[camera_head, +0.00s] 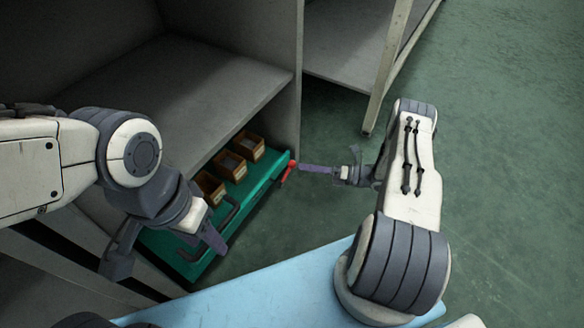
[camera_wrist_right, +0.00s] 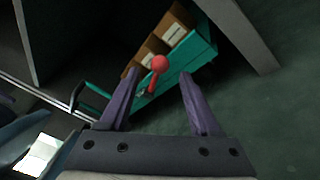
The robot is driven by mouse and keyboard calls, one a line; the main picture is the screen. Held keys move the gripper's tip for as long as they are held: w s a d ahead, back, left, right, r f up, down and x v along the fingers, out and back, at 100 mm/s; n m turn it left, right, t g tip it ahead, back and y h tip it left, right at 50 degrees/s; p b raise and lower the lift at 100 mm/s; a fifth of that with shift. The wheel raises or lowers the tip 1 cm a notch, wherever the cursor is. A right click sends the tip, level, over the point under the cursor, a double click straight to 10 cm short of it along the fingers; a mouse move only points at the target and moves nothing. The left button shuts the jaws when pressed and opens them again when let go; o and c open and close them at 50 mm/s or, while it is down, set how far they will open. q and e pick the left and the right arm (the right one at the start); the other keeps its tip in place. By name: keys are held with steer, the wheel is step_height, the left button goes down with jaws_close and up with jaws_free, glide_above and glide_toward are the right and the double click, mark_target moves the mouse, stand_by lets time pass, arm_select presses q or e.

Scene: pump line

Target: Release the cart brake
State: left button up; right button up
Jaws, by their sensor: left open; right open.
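The green cart (camera_head: 248,203) stands low beside the grey shelving, with small brown bins (camera_head: 231,166) on it. The red brake lever (camera_head: 288,172) is at its right corner. In the right wrist view the red lever (camera_wrist_right: 157,67), with a round knob on top, shows between the finger tips, beyond them. My right gripper (camera_head: 303,169) is open and close to the lever; contact cannot be told. It also shows in the right wrist view (camera_wrist_right: 157,75). My left gripper (camera_head: 172,258) is open over the cart's near left part, by the dark handle (camera_head: 212,232).
Grey shelving (camera_head: 215,75) rises behind and left of the cart, with an upright panel close to the lever corner. A second shelf unit (camera_head: 350,45) stands at the back. The green floor (camera_head: 490,150) is clear at right. A light blue surface (camera_head: 270,295) lies in front.

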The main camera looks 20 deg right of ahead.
mark_target(295, 166)
steer(key=b+x, duration=0.1)
steer(key=x, duration=0.3)
steer(key=shift+a+f+b, duration=0.1)
steer(key=shift+b, duration=0.2)
steer(key=shift+w+a, duration=0.35)
steer(key=shift+a, duration=0.1)
jaws_close()
stand_by(0.8)
